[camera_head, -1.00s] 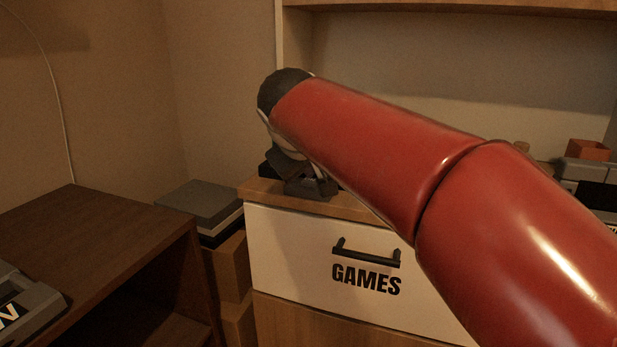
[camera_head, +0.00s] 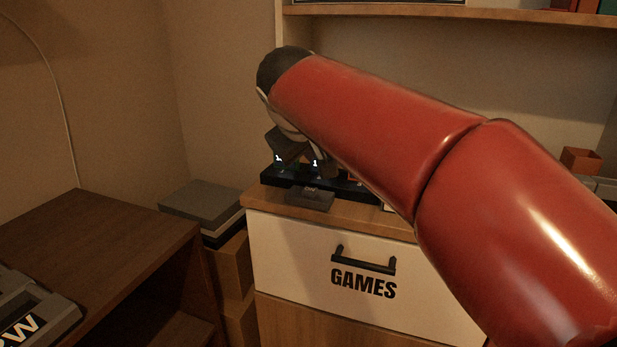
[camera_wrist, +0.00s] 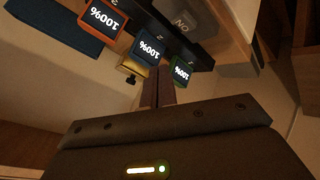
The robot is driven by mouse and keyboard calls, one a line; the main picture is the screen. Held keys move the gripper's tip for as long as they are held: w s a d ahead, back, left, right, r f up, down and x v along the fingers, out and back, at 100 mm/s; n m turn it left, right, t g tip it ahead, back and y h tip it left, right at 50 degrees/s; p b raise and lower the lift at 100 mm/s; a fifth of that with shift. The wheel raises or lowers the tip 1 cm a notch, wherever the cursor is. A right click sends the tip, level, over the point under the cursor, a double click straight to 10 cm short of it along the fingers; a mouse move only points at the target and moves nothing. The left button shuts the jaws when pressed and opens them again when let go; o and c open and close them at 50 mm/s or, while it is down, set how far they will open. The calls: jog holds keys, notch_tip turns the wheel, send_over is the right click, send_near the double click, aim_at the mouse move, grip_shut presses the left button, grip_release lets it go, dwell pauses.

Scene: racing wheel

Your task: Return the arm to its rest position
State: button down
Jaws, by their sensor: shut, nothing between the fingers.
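My red arm reaches from the right across the head view. My gripper (camera_head: 287,145) shows dark at its far end, partly hidden by the arm, above the cabinet top. In the wrist view my gripper's fingers (camera_wrist: 154,92) are together and hold nothing. They point toward a black bar (camera_wrist: 185,35) with three small lit screens reading 100%: orange-framed (camera_wrist: 103,17), blue-framed (camera_wrist: 149,48) and green-framed (camera_wrist: 181,73). The black bar (camera_head: 283,176) also shows on the cabinet in the head view. I cannot tell the exact gap between fingers and screens.
A small grey block (camera_head: 311,198) sits in front of the bar. Below is a white drawer (camera_head: 290,250) marked GAMES with a black handle (camera_head: 364,262). A brown desk (camera_head: 90,245) stands left, with boxes (camera_head: 228,265) between. A shelf (camera_head: 450,13) hangs above.

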jog(key=shift+r, duration=0.55)
jog(key=s+d+f+m+g, duration=0.2)
jog(key=s+d+f+m, duration=0.1)
jog(key=s+d+f, duration=0.65)
jog(key=s+d+f+m, duration=0.2)
jog(key=s+d+f, duration=0.1)
jog(key=s+f, duration=0.3)
jog(key=s+d+f+m+g+y, duration=0.1)
jog(key=s+f, duration=0.4)
jog(key=s, duration=0.5)
jog(key=shift+d+f+m+g, duration=0.35)
jog(key=shift+d+m, duration=0.35)
jog(key=shift+d, duration=0.4)
